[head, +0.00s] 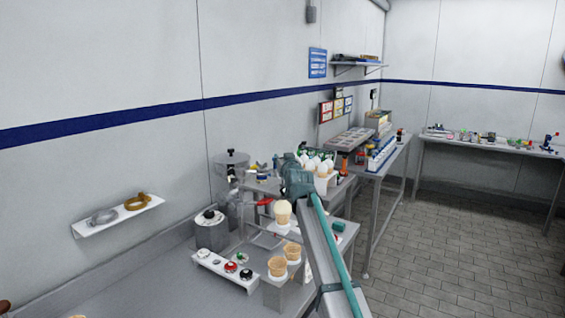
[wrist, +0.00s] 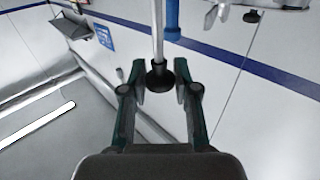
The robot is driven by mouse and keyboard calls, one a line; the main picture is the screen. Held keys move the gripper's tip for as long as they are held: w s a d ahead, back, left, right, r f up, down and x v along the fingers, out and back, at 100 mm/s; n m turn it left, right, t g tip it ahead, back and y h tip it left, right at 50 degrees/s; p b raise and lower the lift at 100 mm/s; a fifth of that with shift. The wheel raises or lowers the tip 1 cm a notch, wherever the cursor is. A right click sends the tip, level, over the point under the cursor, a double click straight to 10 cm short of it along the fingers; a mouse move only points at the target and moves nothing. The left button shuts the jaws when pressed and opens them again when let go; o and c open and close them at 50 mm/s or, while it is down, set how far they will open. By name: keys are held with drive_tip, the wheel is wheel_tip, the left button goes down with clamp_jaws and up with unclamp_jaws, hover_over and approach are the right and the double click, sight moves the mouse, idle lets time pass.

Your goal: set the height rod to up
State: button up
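A thin silver rod (wrist: 157,30) with a black knob (wrist: 160,78) at its end shows at the upper middle of the wrist view; it looks like the height rod. My gripper (wrist: 160,80) is open, with one finger on each side of the knob. A small gap seems to show on both sides, and I cannot tell whether either finger touches it. In the head view my gripper (head: 292,165) is at the far end of my arm, over the crowded bench. The rod cannot be made out there, so its height setting cannot be told.
A blue cylindrical part (wrist: 172,20) hangs close beside the rod. A white wall shelf (head: 118,215) is at the left. The tiled floor (head: 450,240) at the right is clear.

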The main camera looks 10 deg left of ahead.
drive_tip(key=o, duration=0.3)
drive_tip(key=shift+o, duration=0.2)
drive_tip(key=v, duration=1.2)
